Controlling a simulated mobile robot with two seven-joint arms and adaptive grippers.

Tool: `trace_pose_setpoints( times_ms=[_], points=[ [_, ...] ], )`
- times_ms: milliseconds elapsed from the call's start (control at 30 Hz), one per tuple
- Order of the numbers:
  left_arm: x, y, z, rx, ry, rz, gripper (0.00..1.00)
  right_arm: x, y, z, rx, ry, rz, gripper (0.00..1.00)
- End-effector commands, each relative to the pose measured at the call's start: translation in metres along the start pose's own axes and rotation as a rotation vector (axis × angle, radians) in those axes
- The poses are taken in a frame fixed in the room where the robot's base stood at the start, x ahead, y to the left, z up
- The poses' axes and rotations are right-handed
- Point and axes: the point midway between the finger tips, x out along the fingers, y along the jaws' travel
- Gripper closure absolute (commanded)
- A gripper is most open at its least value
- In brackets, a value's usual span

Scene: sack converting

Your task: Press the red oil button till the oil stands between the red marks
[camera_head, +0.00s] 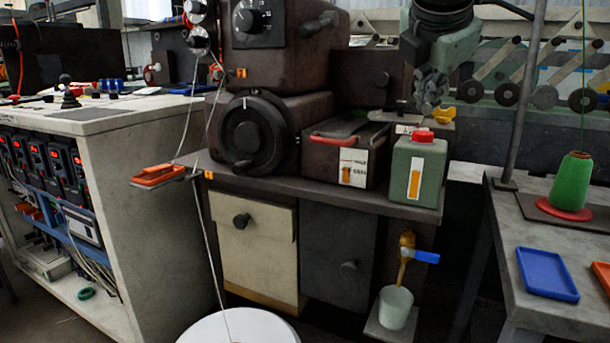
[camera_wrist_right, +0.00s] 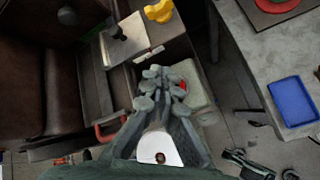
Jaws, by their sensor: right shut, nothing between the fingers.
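The red button (camera_head: 422,136) sits on top of a green oil tank (camera_head: 430,160) at the bench's right end. It shows partly behind my fingers in the right wrist view (camera_wrist_right: 182,87). The tank's front has a white sight strip (camera_head: 415,179) with orange over much of its height; I cannot make out red marks on it. My right gripper (camera_head: 430,108) points down just above the button in the head view, apparently apart from it. Its fingers (camera_wrist_right: 158,88) are shut and empty in the right wrist view. My left gripper is not in view.
A dark box with a red handle (camera_head: 337,138) and a white label (camera_head: 354,167) stands left of the tank. A yellow knob (camera_head: 443,116) is behind it. A grey post (camera_head: 524,90) and a side table with a blue tray (camera_head: 547,274) are to the right.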

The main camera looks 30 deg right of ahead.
Motion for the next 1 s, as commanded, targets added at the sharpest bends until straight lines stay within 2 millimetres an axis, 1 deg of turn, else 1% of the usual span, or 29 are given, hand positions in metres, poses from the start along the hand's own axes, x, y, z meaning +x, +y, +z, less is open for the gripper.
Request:
trace_pose_setpoints(
  times_ms=[33, 300, 1000],
  points=[
    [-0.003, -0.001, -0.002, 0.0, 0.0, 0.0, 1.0, -0.006, 0.004, 0.004, 0.002, -0.002, 0.002, 1.0],
    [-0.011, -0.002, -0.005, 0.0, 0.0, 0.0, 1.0, -0.023, 0.017, 0.017, 0.003, -0.001, 0.002, 1.0],
    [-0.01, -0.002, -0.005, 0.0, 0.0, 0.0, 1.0, -0.024, 0.018, 0.018, 0.001, 0.0, 0.001, 1.0]
  ],
)
